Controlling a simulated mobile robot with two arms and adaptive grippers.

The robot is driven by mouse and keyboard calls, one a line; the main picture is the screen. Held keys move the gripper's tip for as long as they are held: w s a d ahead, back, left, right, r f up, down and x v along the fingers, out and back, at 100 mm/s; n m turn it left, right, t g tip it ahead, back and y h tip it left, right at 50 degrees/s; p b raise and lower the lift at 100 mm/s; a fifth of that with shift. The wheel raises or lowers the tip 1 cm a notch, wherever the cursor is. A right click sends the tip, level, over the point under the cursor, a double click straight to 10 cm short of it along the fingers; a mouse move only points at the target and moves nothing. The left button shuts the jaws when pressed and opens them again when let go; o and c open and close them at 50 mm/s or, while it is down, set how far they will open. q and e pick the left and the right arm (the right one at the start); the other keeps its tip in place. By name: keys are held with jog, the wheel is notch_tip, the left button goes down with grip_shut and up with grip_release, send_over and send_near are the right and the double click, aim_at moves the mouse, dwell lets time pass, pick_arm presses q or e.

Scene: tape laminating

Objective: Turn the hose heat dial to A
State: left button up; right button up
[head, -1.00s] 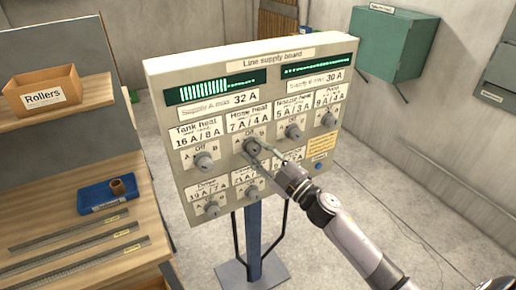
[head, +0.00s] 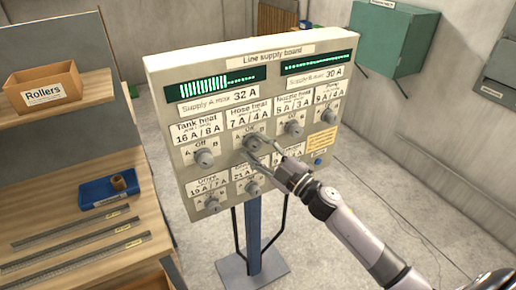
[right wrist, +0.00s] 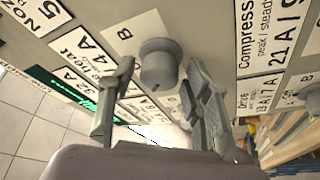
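The hose heat dial (head: 252,142) is a round grey knob on the line supply board (head: 330,100), under the label "Hose heat 7 A / 4 A". In the right wrist view the dial (right wrist: 160,63) stands between my right gripper's fingertips, with the letter B printed beside it. My right gripper (head: 267,150) is open, its fingers spread on both sides of the dial, with visible gaps in the wrist view (right wrist: 161,68). The dial's pointer setting cannot be read clearly. My left gripper is not in view.
Neighbouring dials are close: tank heat (head: 204,157) on the left and nozzle heat (head: 294,128) on the right, with a lower row beneath. A blue button (head: 318,161) sits at the lower right. A wooden workbench (head: 120,255) with a blue tray (head: 95,194) stands at left.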

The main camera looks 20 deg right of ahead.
jog(key=shift+o, duration=0.3)
jog(key=shift+s+d, duration=0.1)
jog(key=shift+s, duration=0.05)
jog(key=v, duration=1.1)
jog(key=shift+s, duration=0.3)
jog(key=shift+d+f, duration=0.15)
